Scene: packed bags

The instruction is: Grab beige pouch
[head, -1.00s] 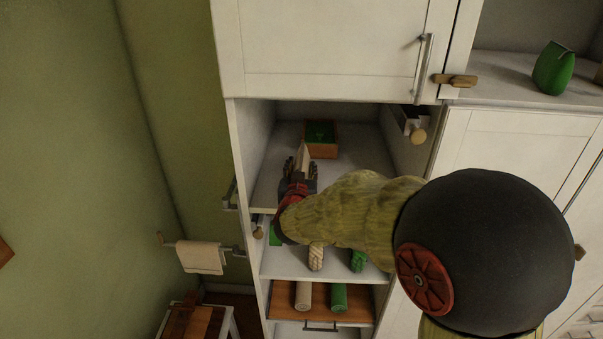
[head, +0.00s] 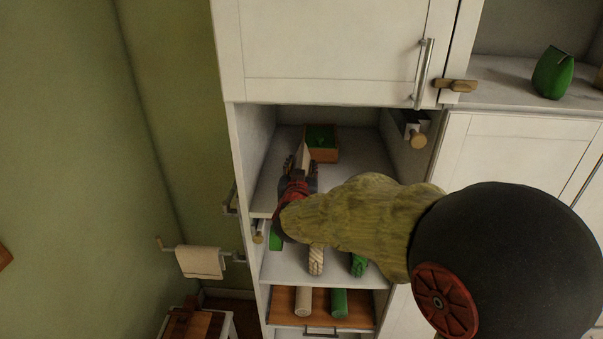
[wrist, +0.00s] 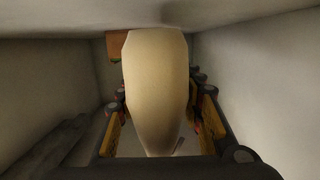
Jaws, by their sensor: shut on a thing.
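The beige pouch (wrist: 155,90) fills the middle of the wrist view, long and rounded, between the two fingers of my gripper (wrist: 160,108). In the head view only a pale strip of the pouch (head: 303,155) shows above the fingers. My gripper (head: 300,172) is inside the open cupboard compartment, shut on the pouch. My arm hides part of the shelf. I cannot tell whether the pouch touches the shelf.
A wooden box (head: 323,154) with green contents stands deeper on the same shelf. Compartment walls are close on both sides. Lower shelves hold green and beige items, including a beige roll (head: 304,301) and a green roll (head: 339,303). A green pouch (head: 553,73) stands upper right.

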